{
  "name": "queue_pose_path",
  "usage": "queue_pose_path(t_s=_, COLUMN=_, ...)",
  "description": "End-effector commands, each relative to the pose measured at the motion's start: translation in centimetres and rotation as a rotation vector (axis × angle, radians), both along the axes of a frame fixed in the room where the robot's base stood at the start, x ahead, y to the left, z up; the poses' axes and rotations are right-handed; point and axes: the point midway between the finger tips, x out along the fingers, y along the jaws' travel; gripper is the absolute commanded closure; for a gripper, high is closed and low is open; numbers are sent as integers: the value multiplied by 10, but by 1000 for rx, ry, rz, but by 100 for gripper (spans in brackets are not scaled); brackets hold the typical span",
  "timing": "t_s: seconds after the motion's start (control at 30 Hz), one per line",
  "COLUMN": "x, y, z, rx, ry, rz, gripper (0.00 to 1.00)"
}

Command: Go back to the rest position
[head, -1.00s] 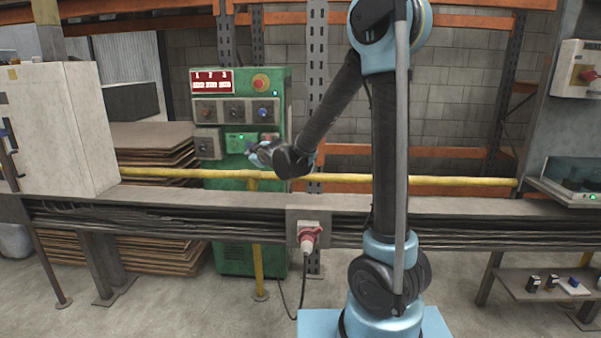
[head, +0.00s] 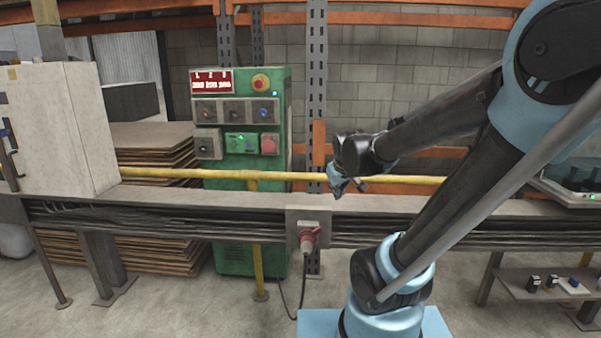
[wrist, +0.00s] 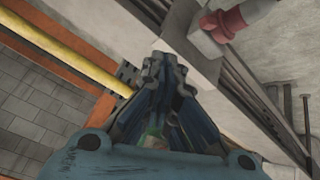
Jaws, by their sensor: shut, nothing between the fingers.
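My gripper (head: 341,191) hangs at the end of my arm in the head view, above the grey rail and in front of the yellow pipe. In the wrist view my gripper (wrist: 160,62) has its fingers together at the tips, with nothing between them. The green control cabinet (head: 270,190) stands to the left of my gripper, clear of it.
A grey rail (head: 230,203) with cables below it runs across the scene, and a yellow pipe (head: 230,174) runs behind it. A red plug (head: 308,237) sits in its socket on the rail, also seen in the wrist view (wrist: 226,22). A white cabinet (head: 70,130) stands at left.

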Motion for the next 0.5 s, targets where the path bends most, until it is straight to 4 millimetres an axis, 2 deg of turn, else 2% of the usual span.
queue_pose_path(t_s=0.03, x=-16, y=-11, z=-6, rx=7, ry=30, rz=-33, gripper=100)
queue_pose_path(t_s=0.2, x=-70, y=-38, z=-26, rx=38, ry=145, rz=-138, gripper=100)
queue_pose_path(t_s=0.5, x=-162, y=-65, z=-62, rx=98, ry=335, rz=-311, gripper=100)
